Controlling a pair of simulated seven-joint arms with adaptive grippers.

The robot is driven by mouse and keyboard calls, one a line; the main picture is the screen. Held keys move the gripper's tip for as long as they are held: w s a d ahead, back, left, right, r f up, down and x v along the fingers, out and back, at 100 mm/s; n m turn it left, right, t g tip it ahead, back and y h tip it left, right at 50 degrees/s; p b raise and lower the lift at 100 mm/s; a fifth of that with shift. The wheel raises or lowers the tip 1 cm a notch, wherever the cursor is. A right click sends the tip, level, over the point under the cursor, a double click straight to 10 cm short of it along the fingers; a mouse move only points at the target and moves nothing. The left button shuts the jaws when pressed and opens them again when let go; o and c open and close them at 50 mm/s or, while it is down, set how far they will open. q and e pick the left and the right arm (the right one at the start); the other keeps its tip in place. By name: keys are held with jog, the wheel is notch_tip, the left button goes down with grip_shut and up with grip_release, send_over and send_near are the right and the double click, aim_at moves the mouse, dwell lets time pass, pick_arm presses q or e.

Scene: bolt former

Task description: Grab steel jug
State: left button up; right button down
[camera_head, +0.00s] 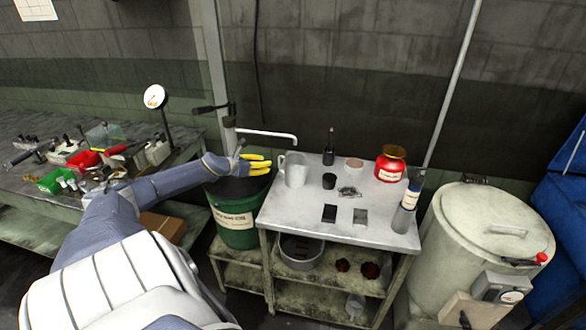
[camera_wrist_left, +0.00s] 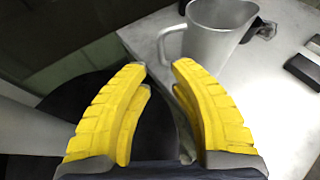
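The steel jug (camera_head: 295,170) stands upright on the left part of the grey metal table, its handle facing left toward my gripper. My left gripper (camera_head: 270,164) has yellow fingers, open and empty, just left of the jug and over the dark top of the green bin. In the left wrist view the jug (camera_wrist_left: 214,38) is at the top, with its handle (camera_wrist_left: 172,46) just beyond the gap between the fingertips (camera_wrist_left: 160,68). The fingers look apart from the handle. The jug's top edge is cut off there. My right gripper is in neither view.
The green bin (camera_head: 236,222) stands left, below my gripper. A pipe (camera_head: 265,134) runs behind.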

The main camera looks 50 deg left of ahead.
aim_at(279, 163)
pick_arm(q)
jog(key=shift+x, duration=1.85)
jog(key=shift+w, duration=0.1)
jog(key=shift+x, duration=2.55)
jog(key=shift+d, duration=0.2)
jog(key=shift+c, duration=0.3)
grip_shut()
